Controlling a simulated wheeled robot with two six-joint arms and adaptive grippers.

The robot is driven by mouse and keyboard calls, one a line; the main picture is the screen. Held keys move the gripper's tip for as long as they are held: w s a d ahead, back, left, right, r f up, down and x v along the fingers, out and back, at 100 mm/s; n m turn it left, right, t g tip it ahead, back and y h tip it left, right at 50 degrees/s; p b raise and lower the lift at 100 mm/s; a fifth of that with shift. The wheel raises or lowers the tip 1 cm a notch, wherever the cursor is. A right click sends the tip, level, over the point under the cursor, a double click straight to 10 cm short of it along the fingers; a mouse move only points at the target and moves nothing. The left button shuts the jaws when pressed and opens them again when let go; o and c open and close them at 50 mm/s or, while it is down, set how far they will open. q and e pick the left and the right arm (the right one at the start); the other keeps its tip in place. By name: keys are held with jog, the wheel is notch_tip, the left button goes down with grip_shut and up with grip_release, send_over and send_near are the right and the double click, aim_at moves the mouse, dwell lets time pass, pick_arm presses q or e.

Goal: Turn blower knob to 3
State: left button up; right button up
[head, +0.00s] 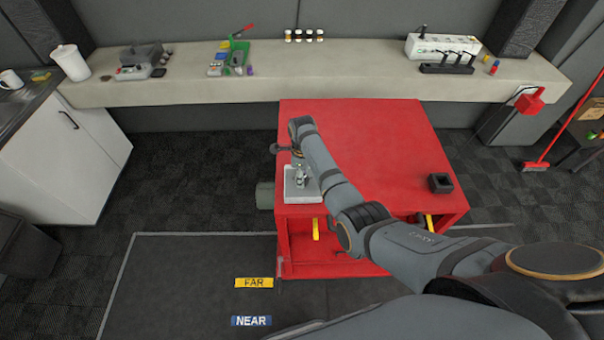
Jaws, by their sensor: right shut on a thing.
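A red cabinet (385,150) stands in the middle of the head view. A small light grey panel (291,194) lies on the front left corner of its top. My right arm reaches in from the lower right, and my right gripper (301,182) points down at this panel. It is shut on the blower knob at the panel, which the fingers mostly hide. The knob's pointer and any numbers on the panel are too small or covered to read. My left gripper is not in view.
A black square block (440,183) sits at the cabinet top's right edge. Yellow handles (316,229) show on its front. FAR (254,283) and NEAR (251,321) labels mark the floor mat. A long bench (330,72) holding tools and bottles runs along the back wall.

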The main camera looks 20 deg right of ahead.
jog(key=shift+m, duration=0.7)
jog(key=o, duration=1.2)
jog(key=shift+r, duration=0.15)
notch_tip(320, 180, up, 12)
jog(key=shift+f, duration=0.1)
